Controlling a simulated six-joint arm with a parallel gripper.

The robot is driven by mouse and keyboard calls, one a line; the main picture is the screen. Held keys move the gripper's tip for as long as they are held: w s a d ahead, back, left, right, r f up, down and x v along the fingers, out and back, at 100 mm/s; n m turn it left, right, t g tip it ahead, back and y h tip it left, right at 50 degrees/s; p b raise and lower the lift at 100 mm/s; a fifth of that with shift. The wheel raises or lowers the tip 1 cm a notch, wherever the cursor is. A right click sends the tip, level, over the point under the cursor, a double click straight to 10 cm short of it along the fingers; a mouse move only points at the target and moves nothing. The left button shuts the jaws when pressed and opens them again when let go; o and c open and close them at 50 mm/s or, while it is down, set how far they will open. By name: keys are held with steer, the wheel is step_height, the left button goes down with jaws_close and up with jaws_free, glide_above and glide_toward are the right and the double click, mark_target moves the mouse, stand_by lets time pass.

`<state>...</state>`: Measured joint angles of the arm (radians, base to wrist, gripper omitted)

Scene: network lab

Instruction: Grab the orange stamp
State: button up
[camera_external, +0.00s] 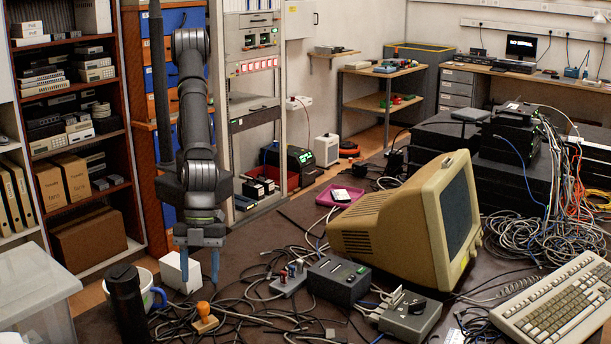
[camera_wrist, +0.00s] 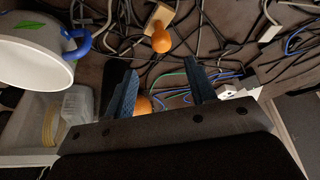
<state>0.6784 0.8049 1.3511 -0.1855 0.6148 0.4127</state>
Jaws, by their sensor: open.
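The orange stamp has a round orange knob (camera_external: 203,308) on a pale wooden base, and it stands among black cables on the dark tabletop. It also shows in the wrist view (camera_wrist: 161,41), above and ahead of the fingertips. My gripper (camera_external: 199,263) points down with its blue fingers apart and empty. It is above the table, behind the stamp in the external view, and does not touch it. In the wrist view my gripper (camera_wrist: 160,78) has a second round orange thing (camera_wrist: 143,105) showing between its fingers, partly hidden by the gripper body; I cannot tell what it is.
A white mug (camera_external: 150,288) with a blue handle, a black cylinder (camera_external: 127,300) and a white box (camera_external: 176,272) stand close by. A clear plastic bin (camera_external: 38,290) is at the left. Tangled cables, a grey switch box (camera_external: 338,280) and a beige monitor (camera_external: 385,225) crowd the right.

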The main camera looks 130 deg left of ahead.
mark_target(203, 303)
steer(key=x, duration=0.3)
steer(key=shift+a+x, duration=0.15)
steer(key=shift+x, duration=1.15)
steer(key=shift+a+x, duration=0.2)
steer(key=shift+x, duration=1.15)
steer(key=c, duration=1.1)
steer(key=shift+o, duration=0.2)
